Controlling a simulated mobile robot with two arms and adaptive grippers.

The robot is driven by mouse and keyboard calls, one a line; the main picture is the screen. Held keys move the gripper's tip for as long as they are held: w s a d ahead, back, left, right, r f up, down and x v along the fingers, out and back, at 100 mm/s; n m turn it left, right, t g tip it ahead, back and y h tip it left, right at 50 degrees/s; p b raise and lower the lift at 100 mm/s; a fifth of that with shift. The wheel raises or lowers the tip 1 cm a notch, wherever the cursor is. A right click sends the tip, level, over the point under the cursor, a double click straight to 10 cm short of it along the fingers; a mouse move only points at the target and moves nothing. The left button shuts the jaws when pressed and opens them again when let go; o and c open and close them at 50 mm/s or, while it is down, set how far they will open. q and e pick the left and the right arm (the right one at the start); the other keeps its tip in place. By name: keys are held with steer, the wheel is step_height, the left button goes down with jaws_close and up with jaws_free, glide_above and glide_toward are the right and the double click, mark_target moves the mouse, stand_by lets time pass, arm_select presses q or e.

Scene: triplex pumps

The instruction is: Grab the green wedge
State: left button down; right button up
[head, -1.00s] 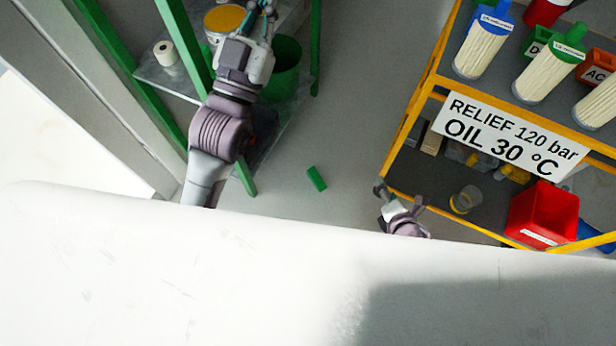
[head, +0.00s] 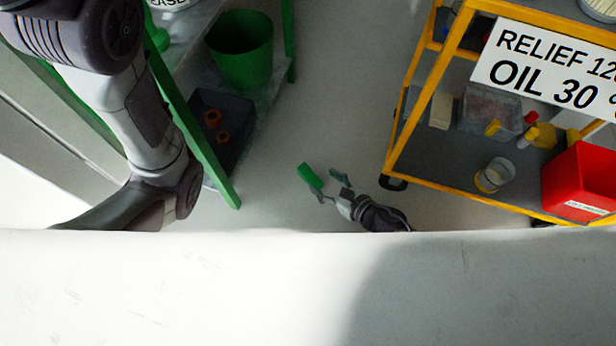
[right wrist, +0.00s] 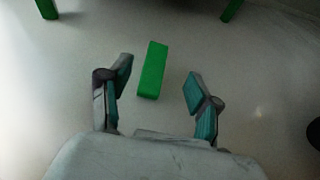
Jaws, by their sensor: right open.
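The green wedge (head: 310,176) lies on the grey floor between the green shelf and the yellow cart. In the right wrist view the wedge (right wrist: 152,70) shows as a green block between the lines of my two fingers, its near end level with the fingertips. My right gripper (head: 332,184) is open and empty, close to the wedge.
A green-framed shelf (head: 287,40) with a green bin (head: 240,50) and a dark tray (head: 238,130) stands at the left. A yellow cart (head: 440,80) with a red bin (head: 582,180) stands at the right. A white surface (head: 200,290) fills the lower picture.

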mark_target(306, 171)
steer(key=b+x, duration=0.1)
steer(key=x, duration=0.2)
steer(key=shift+w+a+f, duration=0.15)
steer(key=shift+w+f, duration=0.05)
steer(key=shift+f, duration=0.05)
steer(key=b+x, duration=0.2)
steer(key=x, duration=0.1)
steer(key=b+x, duration=0.1)
steer(key=x, duration=0.1)
steer(key=shift+s+f, duration=0.2)
steer(key=shift+f, duration=0.05)
steer(key=shift+w+a, duration=0.2)
steer(key=shift+a, duration=0.05)
steer(key=shift+c, duration=0.3)
jaws_close()
steer(key=shift+r, duration=0.1)
